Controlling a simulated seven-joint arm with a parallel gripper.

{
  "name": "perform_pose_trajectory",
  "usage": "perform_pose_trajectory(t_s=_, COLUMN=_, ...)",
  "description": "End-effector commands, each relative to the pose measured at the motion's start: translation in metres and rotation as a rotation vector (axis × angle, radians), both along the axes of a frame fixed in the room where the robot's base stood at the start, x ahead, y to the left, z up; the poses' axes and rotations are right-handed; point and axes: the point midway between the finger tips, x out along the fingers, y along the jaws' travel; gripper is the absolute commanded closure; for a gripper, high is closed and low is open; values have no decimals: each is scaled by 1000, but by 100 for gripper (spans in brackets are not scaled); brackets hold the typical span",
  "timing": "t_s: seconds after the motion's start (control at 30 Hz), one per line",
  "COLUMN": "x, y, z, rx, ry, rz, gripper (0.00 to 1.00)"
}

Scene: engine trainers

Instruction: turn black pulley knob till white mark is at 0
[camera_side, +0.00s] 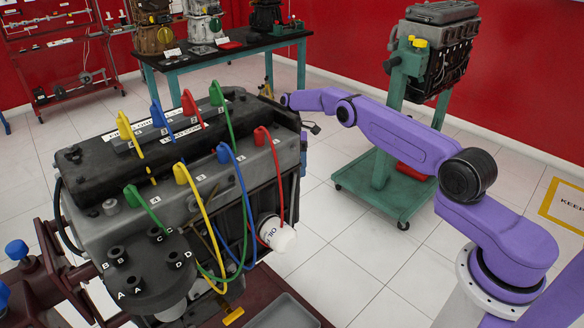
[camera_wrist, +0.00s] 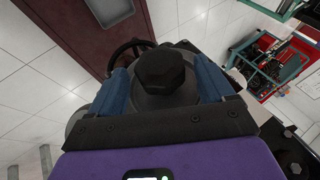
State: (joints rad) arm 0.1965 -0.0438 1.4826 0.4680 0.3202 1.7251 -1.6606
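The black pulley knob (camera_wrist: 163,74) shows in the wrist view as a dark hexagonal knob on a round dark base. My gripper (camera_wrist: 165,85) has its two blue fingers on either side of the knob, spread apart. Some of the dark base shows between the knob and the fingers, so the fingers look open around it. No white mark or 0 can be made out. In the side view, the pulley end of the engine (camera_side: 90,245) is turned away, and my gripper is mostly hidden behind it.
Coloured plug leads (camera_side: 236,190) loop over the engine's near side. A white oil filter (camera_side: 277,235) sticks out there. A green stand (camera_side: 385,180) with another engine is behind my arm. A dark red base with a grey tray (camera_side: 285,312) lies below.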

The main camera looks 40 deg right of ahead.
Motion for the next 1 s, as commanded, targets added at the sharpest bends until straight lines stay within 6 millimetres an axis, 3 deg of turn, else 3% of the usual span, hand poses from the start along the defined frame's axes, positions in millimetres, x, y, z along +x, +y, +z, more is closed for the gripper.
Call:
perform_pose_trajectory(t_s=0.23, x=0, y=0, z=8, rx=0, ry=2, rz=1, gripper=19)
perform_pose_trajectory(t_s=0.4, x=1, y=0, z=33, rx=0, ry=-4, rz=1, gripper=19)
perform_pose_trajectory(t_s=1.0, x=-31, y=2, z=68, rx=0, ry=3, rz=0, gripper=19)
